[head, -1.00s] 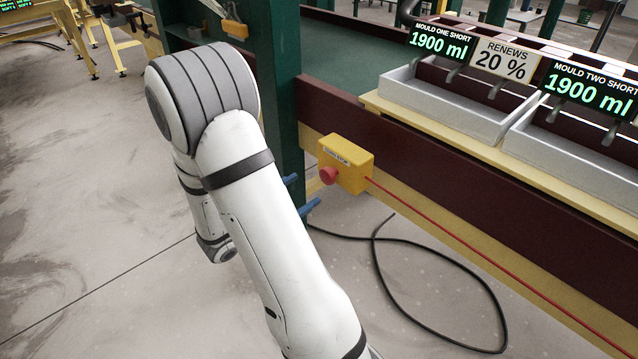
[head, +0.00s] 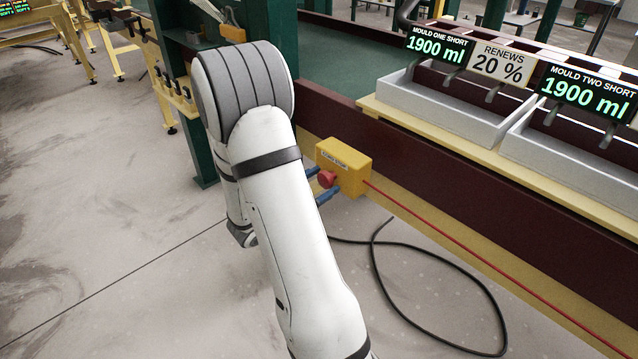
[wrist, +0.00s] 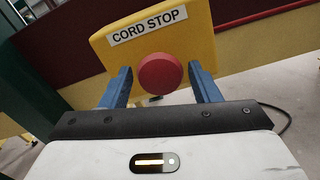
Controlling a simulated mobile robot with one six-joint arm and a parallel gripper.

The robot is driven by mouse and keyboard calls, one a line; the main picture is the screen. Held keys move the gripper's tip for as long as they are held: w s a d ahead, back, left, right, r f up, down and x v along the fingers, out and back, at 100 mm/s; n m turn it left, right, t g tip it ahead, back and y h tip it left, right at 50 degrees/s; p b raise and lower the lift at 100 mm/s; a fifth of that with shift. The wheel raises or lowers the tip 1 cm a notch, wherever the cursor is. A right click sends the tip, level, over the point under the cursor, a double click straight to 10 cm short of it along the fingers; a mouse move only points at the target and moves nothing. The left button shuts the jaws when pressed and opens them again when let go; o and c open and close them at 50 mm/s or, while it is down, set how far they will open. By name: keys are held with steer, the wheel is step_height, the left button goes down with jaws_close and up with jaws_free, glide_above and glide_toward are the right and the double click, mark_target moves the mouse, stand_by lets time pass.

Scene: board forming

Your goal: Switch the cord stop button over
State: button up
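The cord stop is a yellow box (head: 345,160) on the maroon and yellow side of the machine, with a red mushroom button (head: 327,179) facing left. The wrist view shows the box (wrist: 200,45) with its CORD STOP label and the round red button (wrist: 159,74). My gripper (head: 322,185) is open, its blue fingers on either side of the button. In the wrist view the fingertips (wrist: 160,76) flank the button, with a visible gap at each side. I cannot tell how deep the fingers reach around it.
A red cord (head: 470,245) runs from the box along the machine's side. A black cable (head: 378,270) lies looped on the floor below. A dark green post (head: 275,25) stands behind my arm. Metal trays (head: 450,115) with displays sit above at the right.

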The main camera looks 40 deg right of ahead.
steer(key=c, duration=1.1)
steer(key=shift+a+f, duration=0.1)
steer(key=shift+a, duration=0.55)
steer(key=shift+c, duration=0.2)
steer(key=o, duration=1)
steer(key=shift+o, duration=0.7)
steer(key=shift+a, duration=0.15)
steer(key=shift+o, duration=1.4)
steer(key=a, duration=0.7)
steer(key=shift+s+a, duration=0.3)
steer(key=shift+s, duration=0.05)
